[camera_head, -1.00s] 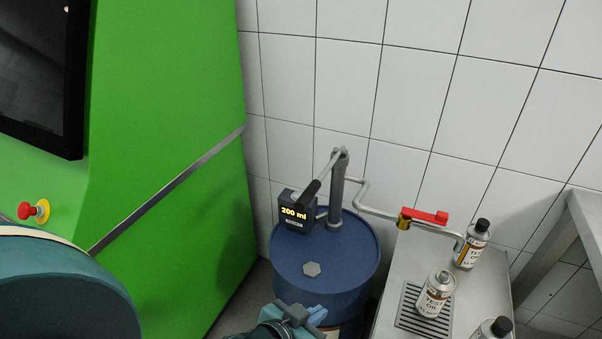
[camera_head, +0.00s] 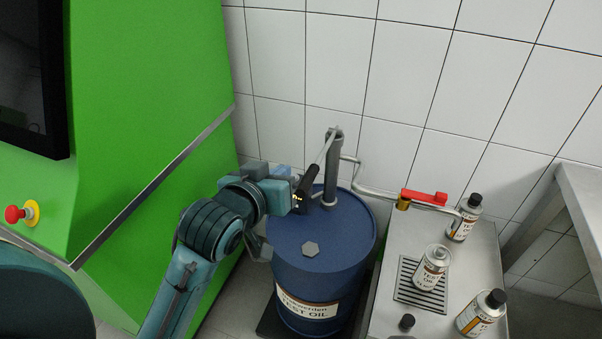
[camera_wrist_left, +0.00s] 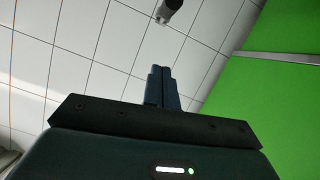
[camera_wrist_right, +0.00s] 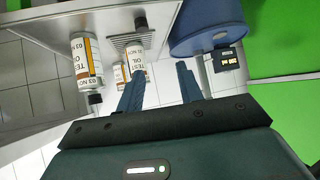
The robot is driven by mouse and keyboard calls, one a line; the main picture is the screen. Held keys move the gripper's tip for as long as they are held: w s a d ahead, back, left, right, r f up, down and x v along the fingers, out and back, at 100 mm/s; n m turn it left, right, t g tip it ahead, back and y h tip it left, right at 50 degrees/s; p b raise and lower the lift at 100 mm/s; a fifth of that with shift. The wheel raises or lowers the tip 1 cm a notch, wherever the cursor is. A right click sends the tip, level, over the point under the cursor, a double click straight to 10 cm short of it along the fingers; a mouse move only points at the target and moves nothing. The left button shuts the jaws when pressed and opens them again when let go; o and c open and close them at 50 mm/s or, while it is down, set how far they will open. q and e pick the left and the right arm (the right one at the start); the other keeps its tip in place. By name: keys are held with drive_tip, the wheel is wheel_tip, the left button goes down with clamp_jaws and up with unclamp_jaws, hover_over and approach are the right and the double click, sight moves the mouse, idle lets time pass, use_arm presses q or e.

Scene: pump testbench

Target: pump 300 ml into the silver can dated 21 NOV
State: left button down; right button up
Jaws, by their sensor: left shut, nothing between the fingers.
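A blue oil drum (camera_head: 350,262) carries a grey hand pump (camera_head: 333,165) with a black-gripped lever (camera_head: 306,186). My left gripper (camera_head: 284,174) is shut and empty, just left of the lever grip; contact cannot be told. It hides most of the pump display (camera_head: 298,203). In the left wrist view the fingers (camera_wrist_left: 163,70) are together. A silver can (camera_head: 431,268), without a cap, stands upright on the grate; its date is too small to read surely. The outlet pipe (camera_head: 380,194) ends by a capped can behind it. My right gripper (camera_wrist_right: 160,88) is open and empty.
A red-handled valve (camera_head: 424,197) sits on the pipe. Capped cans stand at the bench's back (camera_head: 464,219) and front (camera_head: 481,314); one label in the right wrist view (camera_wrist_right: 87,62) reads 03 NOV. A black cap (camera_head: 407,322) shows nearby. A green machine (camera_head: 160,110) stands left.

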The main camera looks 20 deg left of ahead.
use_arm(q)
hover_over(302, 182)
drive_tip(key=f, duration=0.2)
drive_tip(key=f+p, duration=0.1)
drive_tip(key=shift+w+a+f, duration=0.1)
drive_tip(key=shift+w+a, duration=0.25)
drive_tip(key=shift+w, duration=0.05)
drive_tip(key=f, duration=0.2)
drive_tip(key=shift+s+d+f, duration=0.25)
drive_tip(key=shift+s+f, duration=0.1)
drive_tip(key=shift+d+f, duration=0.15)
drive_tip(key=shift+f, duration=0.45)
use_arm(e)
drive_tip(key=shift+s+r, duration=0.15)
use_arm(q)
drive_tip(key=shift+s, duration=0.1)
